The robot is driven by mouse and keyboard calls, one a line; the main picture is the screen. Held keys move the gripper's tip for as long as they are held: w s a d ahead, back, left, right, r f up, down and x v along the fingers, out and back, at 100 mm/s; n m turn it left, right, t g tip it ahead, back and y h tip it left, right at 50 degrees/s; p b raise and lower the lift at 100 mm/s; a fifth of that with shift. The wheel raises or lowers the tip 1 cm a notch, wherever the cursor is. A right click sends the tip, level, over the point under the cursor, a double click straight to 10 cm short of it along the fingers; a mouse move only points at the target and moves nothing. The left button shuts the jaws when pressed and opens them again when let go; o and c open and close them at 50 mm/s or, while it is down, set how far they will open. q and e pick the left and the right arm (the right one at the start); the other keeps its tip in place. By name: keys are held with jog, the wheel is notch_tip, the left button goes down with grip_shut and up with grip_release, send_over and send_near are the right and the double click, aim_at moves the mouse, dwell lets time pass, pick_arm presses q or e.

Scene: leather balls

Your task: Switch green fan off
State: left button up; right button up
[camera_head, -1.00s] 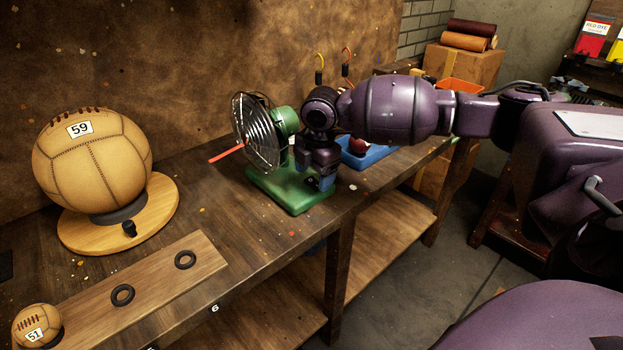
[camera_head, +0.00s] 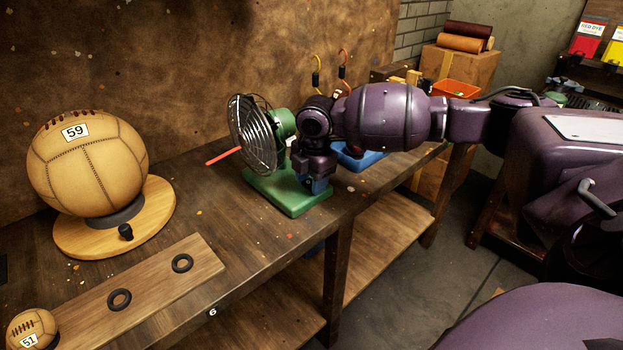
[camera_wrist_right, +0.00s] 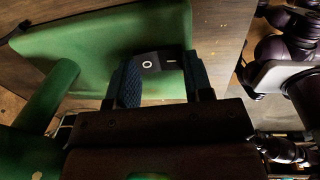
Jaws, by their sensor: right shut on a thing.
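The green fan (camera_head: 284,125) stands on the workbench, with a wire cage facing left and a green base (camera_head: 288,196). A red ribbon (camera_head: 222,156) sticks straight out from the cage. My right gripper (camera_head: 315,186) is down at the right end of the base. In the right wrist view, the black rocker switch (camera_wrist_right: 158,62), marked with a circle and a line, sits between the fingers of my right gripper (camera_wrist_right: 160,84). The gripper is shut on the switch. The exact contact and the switch's tilt cannot be told. My left gripper is out of view.
A large leather ball (camera_head: 87,165) numbered 59 rests on a round wooden stand (camera_head: 70,235) at left. A plank (camera_head: 150,275) with black rings and a small ball (camera_head: 30,328) lies in front. A blue tray (camera_head: 362,158) is behind my right gripper.

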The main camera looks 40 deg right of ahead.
jog(key=shift+w+g, duration=0.15)
jog(key=shift+g, duration=0.45)
jog(key=o, duration=0.9)
